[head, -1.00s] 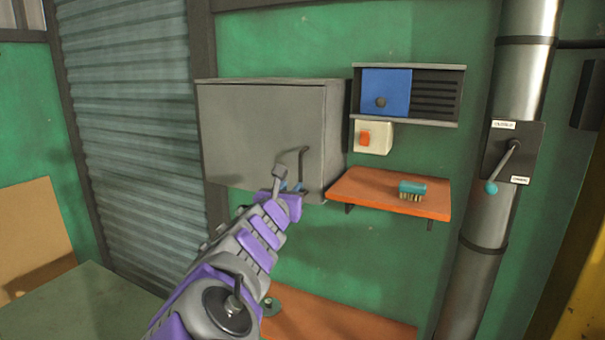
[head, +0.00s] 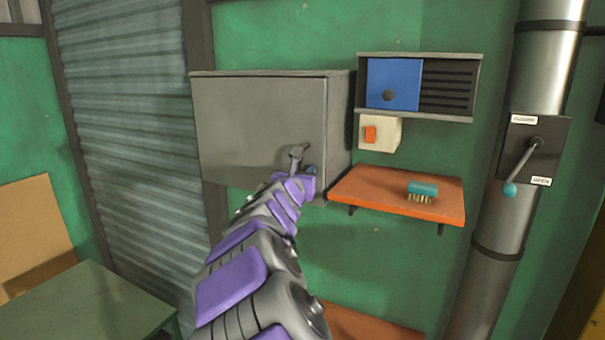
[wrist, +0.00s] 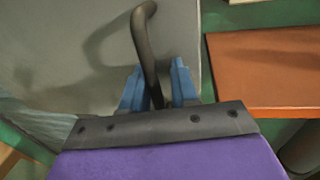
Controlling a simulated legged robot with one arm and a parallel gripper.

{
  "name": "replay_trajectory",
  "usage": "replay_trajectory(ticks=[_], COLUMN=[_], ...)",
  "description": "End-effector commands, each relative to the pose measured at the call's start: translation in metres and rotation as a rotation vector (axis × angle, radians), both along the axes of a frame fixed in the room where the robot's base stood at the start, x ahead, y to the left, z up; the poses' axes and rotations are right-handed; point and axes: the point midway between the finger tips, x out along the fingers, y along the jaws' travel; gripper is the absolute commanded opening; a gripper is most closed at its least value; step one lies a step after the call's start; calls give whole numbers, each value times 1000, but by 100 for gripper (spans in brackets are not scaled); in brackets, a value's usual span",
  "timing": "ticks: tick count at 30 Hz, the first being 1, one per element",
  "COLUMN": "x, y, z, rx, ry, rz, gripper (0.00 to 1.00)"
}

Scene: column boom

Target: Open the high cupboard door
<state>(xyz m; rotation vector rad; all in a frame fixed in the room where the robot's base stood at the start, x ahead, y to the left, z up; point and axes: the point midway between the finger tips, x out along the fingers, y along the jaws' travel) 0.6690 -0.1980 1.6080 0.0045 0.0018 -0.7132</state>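The grey cupboard (head: 260,120) hangs on the green wall, left of centre in the head view, and its front door is shut. In the wrist view its dark bent handle (wrist: 146,40) stands out from the grey door (wrist: 60,50). My gripper (wrist: 158,85) has two blue fingers, one on each side of the handle's lower part. The fingers are apart, with a narrow gap beside the bar, so it looks open around the handle.
An orange shelf (head: 380,200) with a teal brush (head: 422,190) is close on the right. A pipe with a lever (head: 520,170) stands far right. A green table (head: 80,310) is lower left.

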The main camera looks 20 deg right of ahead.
Motion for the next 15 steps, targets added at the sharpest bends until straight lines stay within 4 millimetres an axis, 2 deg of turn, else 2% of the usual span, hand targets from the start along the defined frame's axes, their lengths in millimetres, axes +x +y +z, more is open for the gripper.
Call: replay_trajectory(ticks=[2, 11, 15], x=[0, 0, 1], y=[1, 1, 1], z=[0, 0, 0], rx=[0, 0, -1], ry=[0, 0, -1], rz=[1, 1, 2], gripper=[29, 2, 0])
